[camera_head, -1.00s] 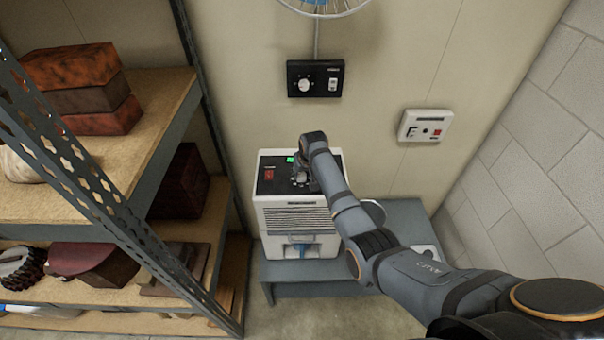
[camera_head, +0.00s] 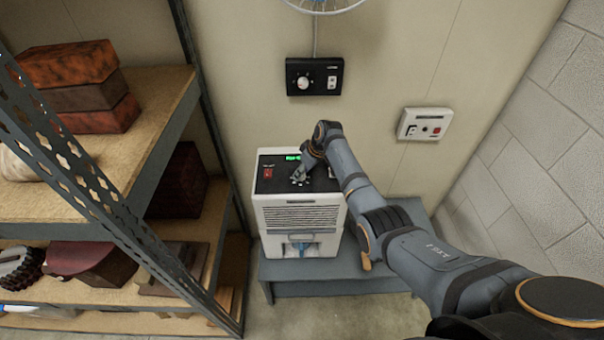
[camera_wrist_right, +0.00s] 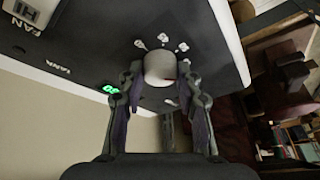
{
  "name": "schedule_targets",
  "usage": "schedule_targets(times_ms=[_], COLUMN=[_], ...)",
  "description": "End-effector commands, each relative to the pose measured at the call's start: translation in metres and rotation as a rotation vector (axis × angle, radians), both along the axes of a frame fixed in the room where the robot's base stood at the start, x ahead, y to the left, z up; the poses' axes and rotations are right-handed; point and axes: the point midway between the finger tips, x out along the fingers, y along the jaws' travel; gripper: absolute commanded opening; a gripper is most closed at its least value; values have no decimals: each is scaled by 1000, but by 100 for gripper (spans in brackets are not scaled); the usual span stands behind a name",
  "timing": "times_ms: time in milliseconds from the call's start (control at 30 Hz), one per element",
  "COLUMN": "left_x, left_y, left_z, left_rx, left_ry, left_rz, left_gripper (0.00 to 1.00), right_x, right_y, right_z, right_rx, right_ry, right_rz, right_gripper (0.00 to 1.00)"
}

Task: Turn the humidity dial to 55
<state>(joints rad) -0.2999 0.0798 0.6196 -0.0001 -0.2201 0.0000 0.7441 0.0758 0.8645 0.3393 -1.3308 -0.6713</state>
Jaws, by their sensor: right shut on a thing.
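The white dehumidifier (camera_head: 298,215) stands on a low grey bench, its black top panel facing up. The panel carries a red switch (camera_head: 268,173) and a green lit display (camera_head: 292,157), whose digits I cannot read. My right gripper (camera_head: 300,177) comes down onto the panel and hides most of the dial in the head view. In the right wrist view the pale round dial (camera_wrist_right: 160,68) sits between the two fingers of my right gripper (camera_wrist_right: 160,80), which are shut on it. White marks surround the dial, too blurred to read. My left gripper is not in view.
A black wall box with a knob (camera_head: 314,77) and a white wall box with a red button (camera_head: 424,124) hang above. Shelving with boxes (camera_head: 80,190) stands at the left. The grey bench (camera_head: 340,272) has free room at its right. A block wall closes the right side.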

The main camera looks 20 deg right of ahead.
Motion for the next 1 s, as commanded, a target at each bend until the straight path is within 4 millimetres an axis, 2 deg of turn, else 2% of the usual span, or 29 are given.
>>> schedule_targets(times_ms=[300,767,800,933,1000], left_x=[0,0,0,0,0], left_y=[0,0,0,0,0], left_z=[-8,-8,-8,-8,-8], left_rx=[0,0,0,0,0], left_ry=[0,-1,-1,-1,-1], left_rz=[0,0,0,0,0], left_gripper=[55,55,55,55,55], right_x=[1,1,1,1,1], right_y=[-1,-1,-1,-1,-1], right_z=[0,0,0,0,0], right_rx=[0,0,0,0,0], right_ry=[-1,-1,-1,-1,-1], right_rz=[89,98,98,98,98], right_gripper=[3,3,40,57,57])
